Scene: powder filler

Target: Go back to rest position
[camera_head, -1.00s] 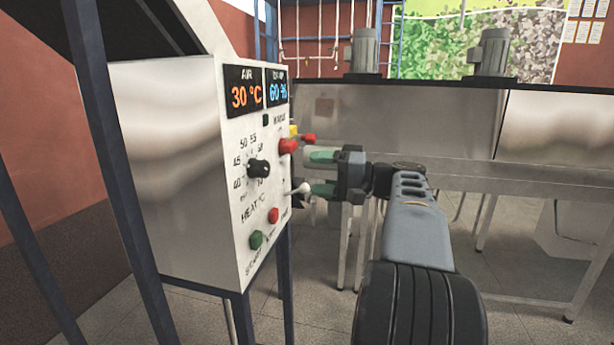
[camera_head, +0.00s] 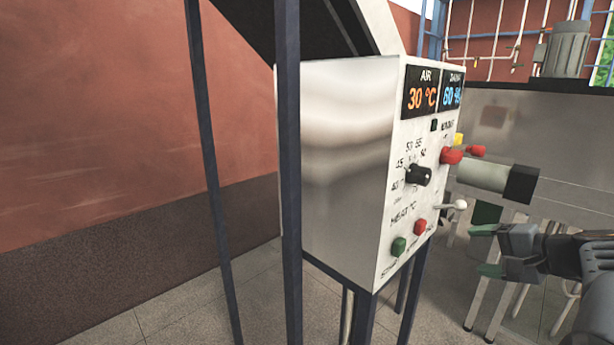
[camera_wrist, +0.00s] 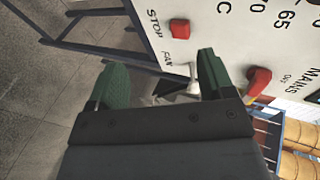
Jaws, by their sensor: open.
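My gripper (camera_head: 484,250) is open and empty, its two green-padded fingers apart at the right of the control panel (camera_head: 392,215) in the head view. It is lower than the red main switch (camera_head: 451,156) and below the white-tipped lever (camera_head: 455,205). In the wrist view my gripper (camera_wrist: 160,80) has a finger on each side, and the lever (camera_wrist: 191,84) shows between them, near the right finger; I cannot tell whether they touch. The red main switch (camera_wrist: 259,82) is to the right of that finger.
The metal cabinet (camera_head: 345,160) stands on dark blue legs. The panel also has a black heat knob (camera_head: 418,174), a red stop button (camera_head: 420,227) and a green button (camera_head: 398,247). A steel tank stands behind at right. Open floor (camera_head: 185,310) lies at the lower left.

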